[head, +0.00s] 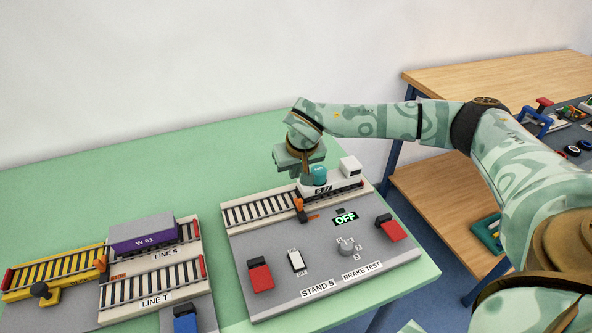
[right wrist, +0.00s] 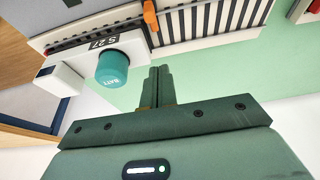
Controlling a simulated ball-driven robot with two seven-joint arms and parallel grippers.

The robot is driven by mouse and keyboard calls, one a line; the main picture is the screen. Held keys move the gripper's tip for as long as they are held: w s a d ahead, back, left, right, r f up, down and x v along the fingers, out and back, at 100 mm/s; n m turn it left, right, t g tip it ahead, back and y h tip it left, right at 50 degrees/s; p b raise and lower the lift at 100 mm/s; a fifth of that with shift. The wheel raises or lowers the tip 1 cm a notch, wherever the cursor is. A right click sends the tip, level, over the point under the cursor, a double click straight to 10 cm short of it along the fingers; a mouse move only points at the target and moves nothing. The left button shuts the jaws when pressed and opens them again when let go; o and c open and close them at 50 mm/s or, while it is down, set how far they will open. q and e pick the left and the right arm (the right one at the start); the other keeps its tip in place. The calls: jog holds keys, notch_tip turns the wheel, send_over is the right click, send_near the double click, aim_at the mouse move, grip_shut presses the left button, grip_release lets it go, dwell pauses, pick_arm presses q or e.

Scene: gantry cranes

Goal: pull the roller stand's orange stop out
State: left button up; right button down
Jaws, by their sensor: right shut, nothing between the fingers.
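The roller stand (head: 235,245) is a grey board marked STAND S and BRAKE TEST, with a roller track along its far side. Its orange stop (head: 299,204) stands at the track's near edge, left of a white vehicle marked S 27 (head: 345,187); it also shows at the top of the right wrist view (right wrist: 150,16). My right gripper (head: 306,179) is above the far side of the track, behind the stop and beside the vehicle's teal BATT knob (head: 320,175). Its fingers (right wrist: 158,76) are shut and empty, apart from the stop. My left gripper is out of view.
The stand carries a display reading OFF (head: 345,217), a grey dial (head: 346,244), a white switch (head: 297,260) and red blocks (head: 260,275). Left is another track board with a purple wagon W 61 (head: 143,238). The green tabletop (head: 120,185) is clear behind.

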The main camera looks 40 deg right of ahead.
aim_at(298, 201)
jog(key=b+x, duration=0.2)
jog(key=x, duration=0.4)
jog(key=shift+f, duration=0.25)
jog(key=s, duration=0.2)
jog(key=s+r, duration=0.1)
jog(key=shift+s+a, duration=0.2)
jog(key=shift+a, duration=0.2)
jog(key=shift+s+a+f, duration=0.1)
jog(key=shift+s, duration=0.15)
